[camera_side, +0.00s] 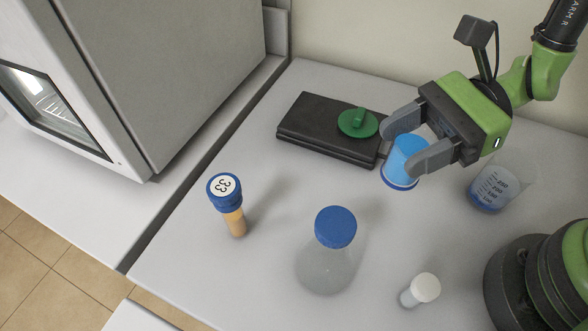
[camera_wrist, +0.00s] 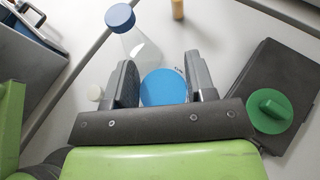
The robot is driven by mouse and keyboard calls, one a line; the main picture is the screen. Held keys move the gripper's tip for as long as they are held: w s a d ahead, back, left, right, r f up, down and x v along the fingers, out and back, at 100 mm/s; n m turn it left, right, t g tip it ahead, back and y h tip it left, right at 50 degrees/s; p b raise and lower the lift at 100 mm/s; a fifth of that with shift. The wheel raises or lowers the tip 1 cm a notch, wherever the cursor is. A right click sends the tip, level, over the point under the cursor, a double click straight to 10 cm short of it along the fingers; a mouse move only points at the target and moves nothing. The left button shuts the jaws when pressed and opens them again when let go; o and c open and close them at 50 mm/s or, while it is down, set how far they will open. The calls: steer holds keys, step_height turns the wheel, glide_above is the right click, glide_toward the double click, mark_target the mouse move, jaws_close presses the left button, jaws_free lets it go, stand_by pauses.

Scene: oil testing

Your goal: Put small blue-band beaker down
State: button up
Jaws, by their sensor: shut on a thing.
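The small blue-band beaker (camera_side: 404,159) shows as a blue cup with a darker blue band near its base. My gripper (camera_side: 408,150) is shut on it, with one grey finger on each side. The beaker looks upright or nearly so, in front of the black box's right end. I cannot tell whether its base touches the table. In the wrist view the blue beaker (camera_wrist: 164,88) sits between the two fingers of my gripper (camera_wrist: 160,82).
A black box (camera_side: 320,131) with a green knobbed disc (camera_side: 358,123) lies behind. A graduated beaker with blue liquid (camera_side: 490,193) stands right. A blue-capped flask (camera_side: 330,262), a blue-capped tube (camera_side: 233,210) and a white-capped vial (camera_side: 420,290) stand in front. Bare table lies between them.

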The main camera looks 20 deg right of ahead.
steer(key=w+a+m+t, duration=0.2)
steer(key=w+a, duration=1)
steer(key=a, duration=0.3)
steer(key=shift+w+a+f, duration=0.1)
steer(key=shift+f, duration=4.65)
steer(key=o, duration=1)
steer(key=shift+f, duration=0.1)
steer(key=shift+c, duration=0.2)
